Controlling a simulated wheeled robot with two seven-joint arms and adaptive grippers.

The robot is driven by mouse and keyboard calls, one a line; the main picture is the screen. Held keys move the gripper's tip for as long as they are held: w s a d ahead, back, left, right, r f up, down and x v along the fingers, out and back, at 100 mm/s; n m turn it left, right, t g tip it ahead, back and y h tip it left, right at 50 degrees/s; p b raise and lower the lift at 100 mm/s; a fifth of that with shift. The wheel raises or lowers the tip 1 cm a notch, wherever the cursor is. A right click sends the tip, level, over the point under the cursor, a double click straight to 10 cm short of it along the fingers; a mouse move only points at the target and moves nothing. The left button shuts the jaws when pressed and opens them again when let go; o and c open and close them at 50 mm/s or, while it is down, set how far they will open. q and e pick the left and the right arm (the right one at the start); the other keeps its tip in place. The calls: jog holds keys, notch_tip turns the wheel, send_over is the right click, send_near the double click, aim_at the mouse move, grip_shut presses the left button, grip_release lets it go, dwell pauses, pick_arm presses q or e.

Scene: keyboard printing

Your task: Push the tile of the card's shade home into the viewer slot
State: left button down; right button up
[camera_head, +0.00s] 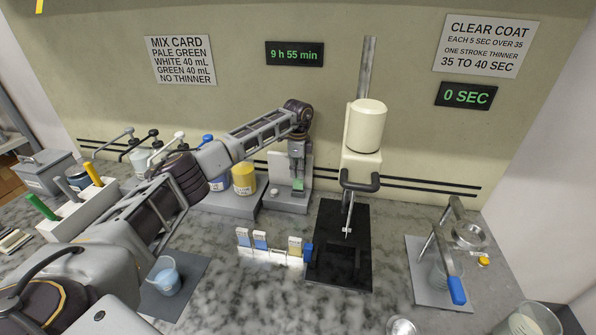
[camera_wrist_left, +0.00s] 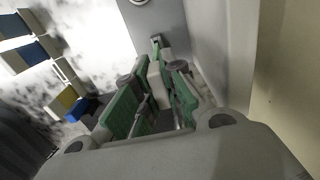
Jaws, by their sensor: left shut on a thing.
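The mix card (camera_head: 180,60) on the back wall reads PALE GREEN, white 40 mL, green 40 mL. My left gripper (camera_head: 298,172) points down in front of the pale upright viewer (camera_head: 305,190) at the back. Its green-padded fingers (camera_wrist_left: 153,98) are shut on a small pale tile (camera_wrist_left: 155,80), largely hidden between them. A small green patch (camera_head: 298,184) shows at the fingertips in the head view; I cannot tell pad from tile, nor how deep the tile sits. A rack (camera_head: 265,254) holds upright two-tone tiles, blue-white and yellow-white, with a gap between. My right gripper is out of view.
A yellow can (camera_head: 244,180) stands left of the viewer. A black tray (camera_head: 340,270) under a cream-headed stand (camera_head: 366,125) is to the right. A beaker of pale blue liquid (camera_head: 165,277) is at front left. Open marble lies in front of the rack.

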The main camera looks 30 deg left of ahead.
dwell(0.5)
pick_arm(q)
jog(key=shift+f, duration=0.4)
dwell(0.7)
jog(key=shift+p, duration=0.5)
jog(key=shift+f+b, duration=0.55)
jog(key=shift+f, duration=0.75)
dwell(0.5)
jog(key=c, duration=1.4)
grip_release()
jog(key=shift+c, duration=0.2)
jog(key=shift+r, duration=0.2)
jog(key=shift+r+p, duration=2.35)
jog(key=shift+r, duration=0.55)
